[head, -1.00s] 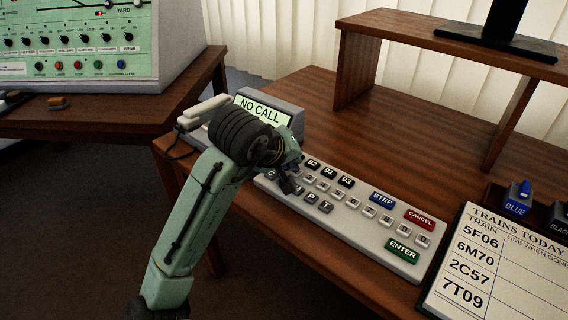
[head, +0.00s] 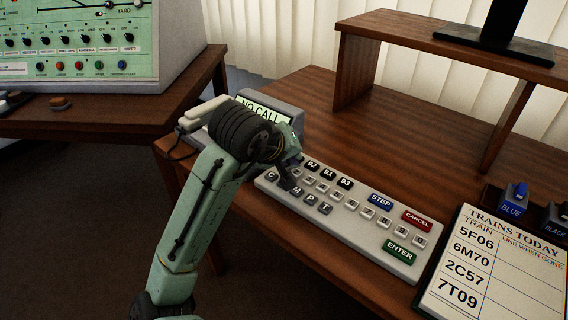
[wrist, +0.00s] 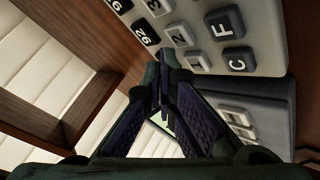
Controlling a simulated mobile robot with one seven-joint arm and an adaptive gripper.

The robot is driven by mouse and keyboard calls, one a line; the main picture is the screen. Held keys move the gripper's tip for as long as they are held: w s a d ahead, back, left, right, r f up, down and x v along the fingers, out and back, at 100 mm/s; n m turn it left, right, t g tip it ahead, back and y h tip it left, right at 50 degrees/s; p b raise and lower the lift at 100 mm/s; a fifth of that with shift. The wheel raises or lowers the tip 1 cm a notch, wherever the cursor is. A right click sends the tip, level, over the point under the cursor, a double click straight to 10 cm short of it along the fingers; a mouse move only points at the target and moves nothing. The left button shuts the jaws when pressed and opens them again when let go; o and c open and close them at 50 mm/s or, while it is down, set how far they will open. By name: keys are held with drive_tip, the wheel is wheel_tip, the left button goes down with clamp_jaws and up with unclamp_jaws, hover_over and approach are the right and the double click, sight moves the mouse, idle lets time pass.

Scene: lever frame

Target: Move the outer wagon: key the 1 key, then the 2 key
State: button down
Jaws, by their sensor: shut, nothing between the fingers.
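The grey keypad (head: 345,222) lies on the wooden desk, tilted across the head view. Small pale number keys (head: 325,188) run along its middle. No wagon is identifiable.
A small display (head: 268,106) reading NO CALL stands behind my arm. A blue STEP key (head: 381,200), a red CANCEL key (head: 417,219) and a green ENTER key (head: 399,251) are on the keypad's right. The TRAINS TODAY board (head: 490,270) lies further right. A wooden shelf stands behind.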

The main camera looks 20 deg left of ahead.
sight(293, 171)
drive_tip(key=shift+r+p, duration=2.35)
drive_tip(key=shift+r, duration=0.2)
drive_tip(key=shift+f, duration=0.1)
